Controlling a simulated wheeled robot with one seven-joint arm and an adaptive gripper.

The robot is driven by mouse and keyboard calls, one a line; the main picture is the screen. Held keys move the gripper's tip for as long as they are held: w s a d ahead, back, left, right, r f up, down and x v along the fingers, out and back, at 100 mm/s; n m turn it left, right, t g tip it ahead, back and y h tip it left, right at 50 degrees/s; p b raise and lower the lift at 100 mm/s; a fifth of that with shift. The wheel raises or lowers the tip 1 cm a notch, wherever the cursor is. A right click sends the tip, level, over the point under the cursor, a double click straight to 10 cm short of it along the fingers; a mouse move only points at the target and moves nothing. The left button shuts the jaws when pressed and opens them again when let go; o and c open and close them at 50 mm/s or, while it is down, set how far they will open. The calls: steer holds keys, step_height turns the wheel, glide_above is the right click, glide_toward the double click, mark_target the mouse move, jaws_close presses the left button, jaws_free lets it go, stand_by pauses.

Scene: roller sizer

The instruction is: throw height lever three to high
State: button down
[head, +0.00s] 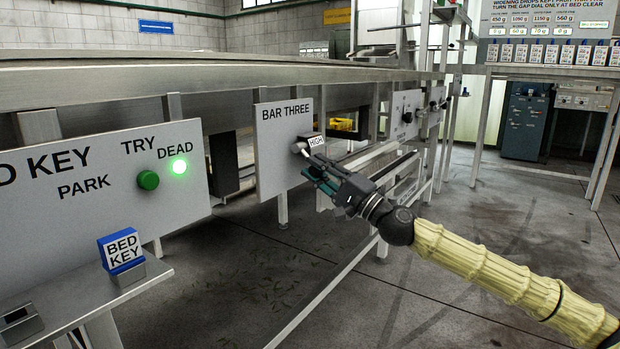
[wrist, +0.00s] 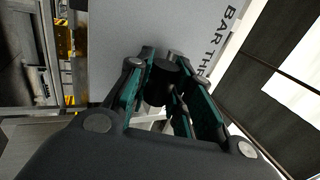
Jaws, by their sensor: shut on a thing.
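The BAR THREE panel (head: 272,136) is a pale upright plate under the machine's long rail, and it also shows in the wrist view (wrist: 120,30). A small HIGH label (head: 315,141) sits at its right edge. My gripper (head: 308,163) reaches the lever from the right. In the wrist view my gripper (wrist: 165,90) has its green-lined fingers shut around a dark cylindrical knob (wrist: 162,80) of the lever, in front of the panel. The rest of the lever is largely hidden by the fingers.
The BED KEY panel (head: 100,180) stands at left with a green button and a lit green lamp (head: 179,166) by DEAD. A blue BED KEY block (head: 121,250) sits on a metal shelf. Open floor (head: 470,210) lies at right.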

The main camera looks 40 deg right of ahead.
steer(key=shift+a+f+b, duration=0.15)
steer(key=shift+f+b, duration=0.05)
steer(key=shift+b, duration=0.1)
stand_by(0.4)
steer(key=c, duration=1.2)
jaws_free()
steer(key=shift+r, duration=0.1)
steer(key=shift+c, duration=0.2)
steer(key=v, duration=1.2)
steer(key=shift+w, duration=0.1)
